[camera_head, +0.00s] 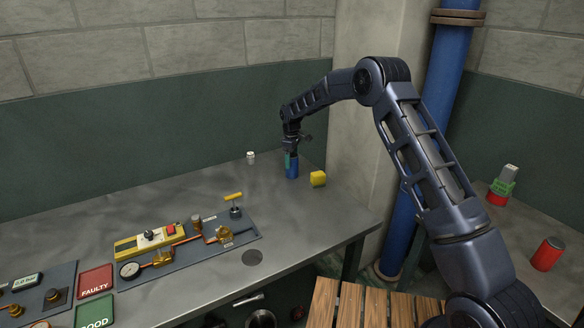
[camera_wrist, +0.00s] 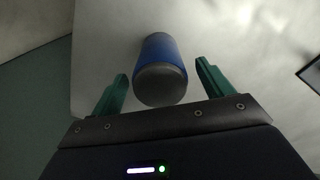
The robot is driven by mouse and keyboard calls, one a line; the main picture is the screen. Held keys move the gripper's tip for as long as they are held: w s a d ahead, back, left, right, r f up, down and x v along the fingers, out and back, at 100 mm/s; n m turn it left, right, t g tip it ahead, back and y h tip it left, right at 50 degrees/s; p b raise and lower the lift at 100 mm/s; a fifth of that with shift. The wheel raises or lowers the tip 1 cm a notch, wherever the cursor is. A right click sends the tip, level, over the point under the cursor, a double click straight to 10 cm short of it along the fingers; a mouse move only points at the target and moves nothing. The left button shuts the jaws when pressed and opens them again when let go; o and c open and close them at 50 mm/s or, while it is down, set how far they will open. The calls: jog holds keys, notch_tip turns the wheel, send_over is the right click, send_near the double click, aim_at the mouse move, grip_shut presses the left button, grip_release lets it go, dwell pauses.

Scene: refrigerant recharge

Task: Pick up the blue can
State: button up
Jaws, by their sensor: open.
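The blue can (camera_head: 292,170) stands upright on the grey table toward its far side, below my arm's end. In the wrist view the blue can (camera_wrist: 161,70) shows its grey end toward the camera, between the two green fingers. My gripper (camera_head: 291,158) is at the can's upper part in the head view. My gripper (camera_wrist: 163,80) is open, with a gap visible between the can and each finger. The head view does not clearly show the fingers' far side.
A small white object (camera_head: 250,157) stands to the left. The gauge panel (camera_head: 245,238) lies nearer the front, with red FAULTY (camera_head: 95,281) and green GOOD (camera_head: 95,313) pads. A red can (camera_head: 547,254) stands on the right surface.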

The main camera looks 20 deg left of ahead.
aim_at(292, 164)
notch_tip(292, 164, down, 3)
jog(key=shift+f, duration=0.15)
jog(key=c, duration=1.3)
jog(key=shift+o, duration=0.2)
